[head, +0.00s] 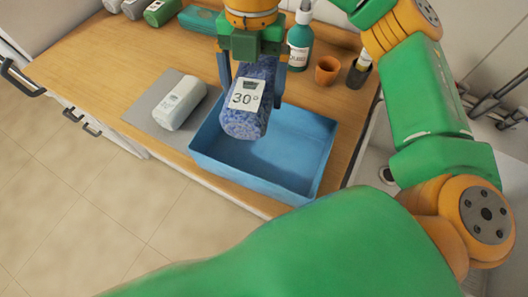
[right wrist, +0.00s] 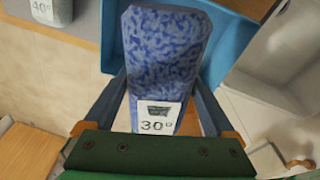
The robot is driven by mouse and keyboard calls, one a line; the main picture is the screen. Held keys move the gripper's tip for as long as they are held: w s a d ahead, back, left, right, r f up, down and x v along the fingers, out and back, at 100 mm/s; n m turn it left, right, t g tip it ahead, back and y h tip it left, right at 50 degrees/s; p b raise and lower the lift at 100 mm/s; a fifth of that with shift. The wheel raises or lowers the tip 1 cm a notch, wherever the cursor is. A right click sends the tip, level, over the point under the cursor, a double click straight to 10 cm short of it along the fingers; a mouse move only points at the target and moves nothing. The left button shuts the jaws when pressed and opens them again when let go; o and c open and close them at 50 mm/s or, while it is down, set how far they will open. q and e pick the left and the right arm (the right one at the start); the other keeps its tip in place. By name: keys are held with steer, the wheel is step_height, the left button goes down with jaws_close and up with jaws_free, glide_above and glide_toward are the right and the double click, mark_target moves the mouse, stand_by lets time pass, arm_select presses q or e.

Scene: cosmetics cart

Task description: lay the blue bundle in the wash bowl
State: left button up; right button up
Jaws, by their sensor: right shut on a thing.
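The blue bundle (head: 246,122) is a speckled blue roll with a white "30°" label. My right gripper (head: 252,82) is shut on it from above, with one finger on each side. The bundle hangs above the left part of the wash bowl (head: 298,155), a light blue rectangular tub, and hides part of its inside. In the right wrist view the bundle (right wrist: 166,55) lies between the two fingers, and the bowl's blue wall (right wrist: 232,40) shows beside it. Whether the bundle touches the bowl cannot be told. My left gripper is not in view.
A white bundle (head: 180,102) lies on a grey mat (head: 147,107) left of the bowl. Behind the bowl stand a green bottle (head: 299,45), an orange cup (head: 327,70) and a dark cup (head: 360,73) with a brush. Several rolled things lie at the back left.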

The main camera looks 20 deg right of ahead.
mark_target(255, 152)
steer(key=shift+a+r+m, duration=0.15)
steer(key=shift+m, duration=0.65)
steer(key=shift+f+m, duration=0.3)
step_height(255, 152, down, 17)
steer(key=shift+f+p, duration=0.1)
steer(key=shift+p, duration=0.5)
steer(key=shift+f, duration=0.1)
steer(key=o, duration=0.9)
steer(key=shift+f, duration=0.1)
